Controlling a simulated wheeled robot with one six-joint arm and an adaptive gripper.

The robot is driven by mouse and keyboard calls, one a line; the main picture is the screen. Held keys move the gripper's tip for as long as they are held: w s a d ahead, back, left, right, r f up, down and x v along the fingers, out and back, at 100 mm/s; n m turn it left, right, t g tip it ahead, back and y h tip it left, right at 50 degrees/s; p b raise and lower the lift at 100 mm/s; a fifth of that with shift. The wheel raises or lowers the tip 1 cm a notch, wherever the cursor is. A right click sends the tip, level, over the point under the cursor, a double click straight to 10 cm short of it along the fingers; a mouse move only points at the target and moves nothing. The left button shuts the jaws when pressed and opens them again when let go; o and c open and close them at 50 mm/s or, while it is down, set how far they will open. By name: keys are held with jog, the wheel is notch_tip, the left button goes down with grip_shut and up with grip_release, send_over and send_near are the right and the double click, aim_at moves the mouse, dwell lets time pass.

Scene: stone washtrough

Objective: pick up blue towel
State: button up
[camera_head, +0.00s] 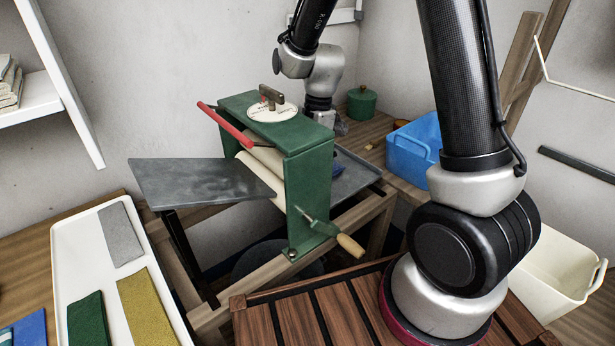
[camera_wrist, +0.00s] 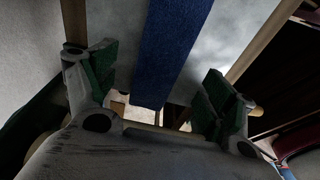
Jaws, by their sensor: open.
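A blue towel (camera_wrist: 168,50) shows in the wrist view as a long flat strip on a grey metal surface, running from the top edge to between my fingers. My gripper (camera_wrist: 160,88) is open, with one green-padded finger on each side of the towel's end and gaps on both sides. I cannot tell whether the fingers touch the surface. In the head view a small blue piece (camera_head: 338,170) shows on the metal tray (camera_head: 358,178) behind the green wringer (camera_head: 308,175); the wringer hides the rest. My gripper is mostly hidden behind the wringer there.
A white tray (camera_head: 86,262) at the left holds grey, green and yellow towels. Another blue towel (camera_head: 28,328) lies at the bottom left corner. A blue bin (camera_head: 408,155), a green lidded pot (camera_head: 361,103) and a cream tub (camera_head: 565,275) stand to the right of the wringer.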

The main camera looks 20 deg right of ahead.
jog(key=f, duration=0.4)
jog(key=shift+s+a+f, duration=0.15)
jog(key=shift+a+f, duration=0.05)
jog(key=shift+f, duration=0.05)
jog(key=c, duration=1.4)
jog(key=shift+o, duration=0.2)
jog(key=shift+r, duration=0.15)
